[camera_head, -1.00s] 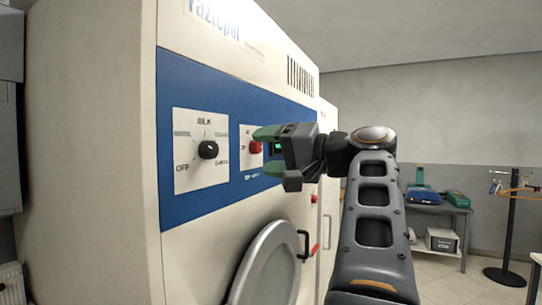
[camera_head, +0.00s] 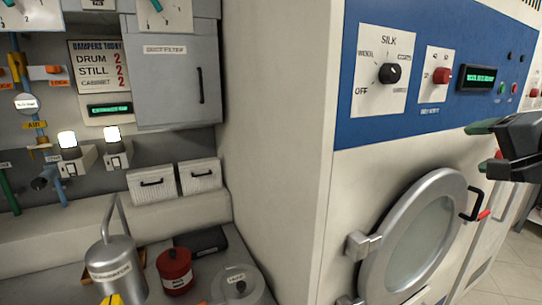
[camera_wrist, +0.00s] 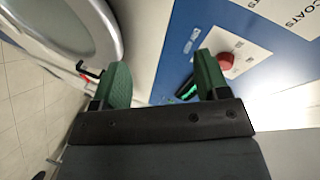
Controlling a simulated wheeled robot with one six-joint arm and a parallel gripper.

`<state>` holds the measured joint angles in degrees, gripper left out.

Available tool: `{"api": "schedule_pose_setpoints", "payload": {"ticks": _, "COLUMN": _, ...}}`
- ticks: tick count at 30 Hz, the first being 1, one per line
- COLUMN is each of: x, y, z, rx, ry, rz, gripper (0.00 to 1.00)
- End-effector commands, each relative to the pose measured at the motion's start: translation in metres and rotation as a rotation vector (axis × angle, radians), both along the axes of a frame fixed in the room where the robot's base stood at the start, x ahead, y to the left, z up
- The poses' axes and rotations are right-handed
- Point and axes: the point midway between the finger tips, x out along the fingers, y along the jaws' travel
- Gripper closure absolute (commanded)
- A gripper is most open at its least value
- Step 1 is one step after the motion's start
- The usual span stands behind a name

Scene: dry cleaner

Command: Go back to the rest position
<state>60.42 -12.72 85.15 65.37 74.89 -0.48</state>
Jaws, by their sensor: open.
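My gripper (camera_head: 480,146) is at the right edge of the head view, in front of the dry-cleaning machine (camera_head: 290,140). Its green fingers are apart with nothing between them; they also show in the wrist view (camera_wrist: 164,88). The fingers point at the blue panel, apart from the red knob (camera_head: 442,75). The red knob also shows in the wrist view (camera_wrist: 226,61), beyond the right finger. Most of my arm is outside the head view.
The black knob (camera_head: 389,73) points up towards SILK. The round door (camera_head: 415,240) is closed below the panel. At the left are a grey cabinet (camera_head: 172,85), two lit lamps, white drawers (camera_head: 151,184), a separator can (camera_head: 113,262) and a red canister (camera_head: 174,270). Floor shows at the lower right.

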Motion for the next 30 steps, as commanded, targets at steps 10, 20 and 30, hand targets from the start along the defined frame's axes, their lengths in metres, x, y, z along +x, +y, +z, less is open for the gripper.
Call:
{"api": "schedule_pose_setpoints", "payload": {"ticks": 10, "x": -0.011, "y": 0.089, "z": -0.261, "rx": -0.395, "ry": 0.692, "rz": 0.168, "gripper": 0.32}}
{"api": "schedule_pose_setpoints", "payload": {"ticks": 20, "x": -0.061, "y": 0.190, "z": -0.357, "rx": -0.836, "ry": 0.810, "rz": 0.608, "gripper": 0.32}}
{"api": "schedule_pose_setpoints", "payload": {"ticks": 30, "x": -0.061, "y": 0.222, "z": -0.353, "rx": -0.894, "ry": 0.742, "rz": 0.710, "gripper": 0.32}}
